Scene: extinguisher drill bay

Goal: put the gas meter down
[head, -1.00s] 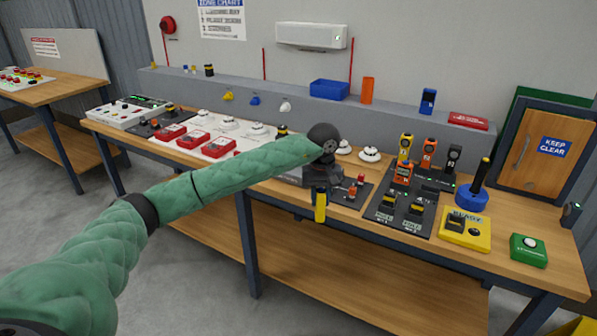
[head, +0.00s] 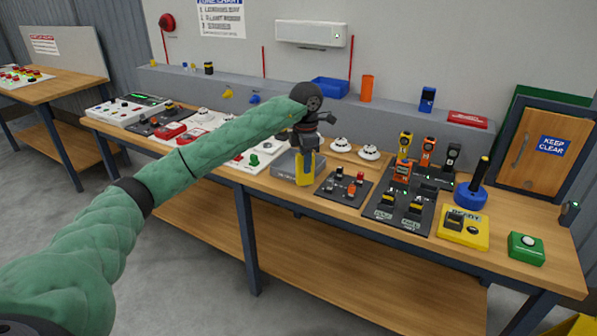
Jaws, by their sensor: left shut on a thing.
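My left gripper (head: 305,143) is above the middle of the workbench, pointing down and shut on a yellow gas meter (head: 305,170). The gripper hides the top of the meter, whose yellow body hangs below the fingers. It overlaps a grey plate (head: 283,166) on the bench; I cannot tell whether it touches it. Other meters stand upright on a dark charging board (head: 402,222): a yellow one (head: 405,143), an orange one (head: 428,150) and a black one (head: 452,156). My right gripper is not in view.
A small dark panel with knobs (head: 343,188) lies just right of the grey plate. White detectors (head: 368,152) stand behind it. A yellow control box (head: 463,229), a blue joystick base (head: 470,195) and a green button box (head: 526,248) fill the right side.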

